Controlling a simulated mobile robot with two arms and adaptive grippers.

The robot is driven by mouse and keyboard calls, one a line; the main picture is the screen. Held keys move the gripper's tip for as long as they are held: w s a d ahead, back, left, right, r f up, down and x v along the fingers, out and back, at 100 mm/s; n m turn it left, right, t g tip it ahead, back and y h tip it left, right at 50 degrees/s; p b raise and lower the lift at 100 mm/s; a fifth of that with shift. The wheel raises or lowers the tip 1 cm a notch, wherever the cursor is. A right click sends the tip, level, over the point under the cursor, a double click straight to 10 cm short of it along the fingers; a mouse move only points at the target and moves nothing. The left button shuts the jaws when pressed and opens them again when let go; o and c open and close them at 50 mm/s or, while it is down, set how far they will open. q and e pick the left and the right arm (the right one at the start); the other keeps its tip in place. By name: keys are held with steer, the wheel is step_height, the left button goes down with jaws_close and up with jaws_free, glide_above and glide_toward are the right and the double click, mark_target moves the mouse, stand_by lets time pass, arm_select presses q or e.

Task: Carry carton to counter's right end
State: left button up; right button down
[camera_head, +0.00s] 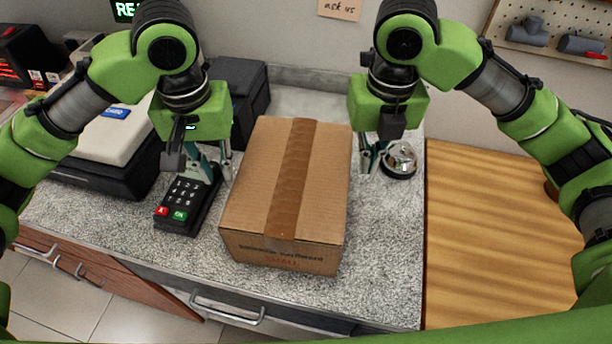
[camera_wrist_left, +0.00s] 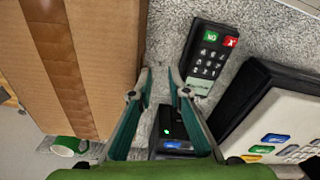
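The brown taped carton (camera_head: 270,200) sits on the grey speckled counter (camera_head: 385,260), left of the counter's right end. In the left wrist view, the carton (camera_wrist_left: 108,50) fills the upper left. My left gripper (camera_head: 213,172) is at the carton's left side, beside the card terminal. Its fingertips (camera_wrist_left: 160,75) are apart with nothing between them, and a gap shows between it and the carton. My right gripper (camera_head: 370,165) is at the carton's right side, near the bell. Its fingers point down and partly overlap, so their opening is unclear.
The card terminal (camera_head: 187,203) lies left of the carton. A silver bell (camera_head: 399,160) stands behind right. A scale-like device (camera_head: 112,135) and black box (camera_head: 240,90) are behind left. A wooden surface (camera_head: 490,230) adjoins the counter's right edge. The front right counter is clear.

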steer(key=c, duration=2.4)
jaws_free()
arm_select(q)
step_height(320, 180, up, 12)
steer(key=shift+s, duration=0.3)
arm_select(e)
step_height(320, 180, up, 12)
steer(key=shift+s, duration=0.4)
steer(key=shift+f, duration=0.1)
